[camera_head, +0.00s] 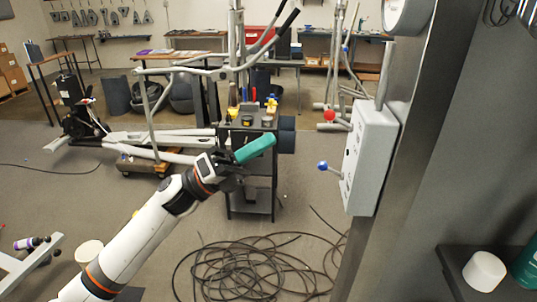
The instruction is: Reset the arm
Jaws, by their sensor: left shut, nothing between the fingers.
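My left arm comes in from the lower left. Its gripper (254,149) is near the middle of the view, pointing up and to the right. The teal part at its end shows as one closed block, with no gap between the fingers. The gripper is shut and holds nothing. It appears in front of a dark tool cart (252,185); how far it is from the cart is hard to tell. My right gripper is not in view.
A grey control box (370,155) with a red knob and a blue knob is mounted on a metal post on the right. Coiled black cable (255,268) lies on the floor. A pale metal frame (140,138) stands behind the arm. A white cup-like item (485,271) sits on a shelf lower right.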

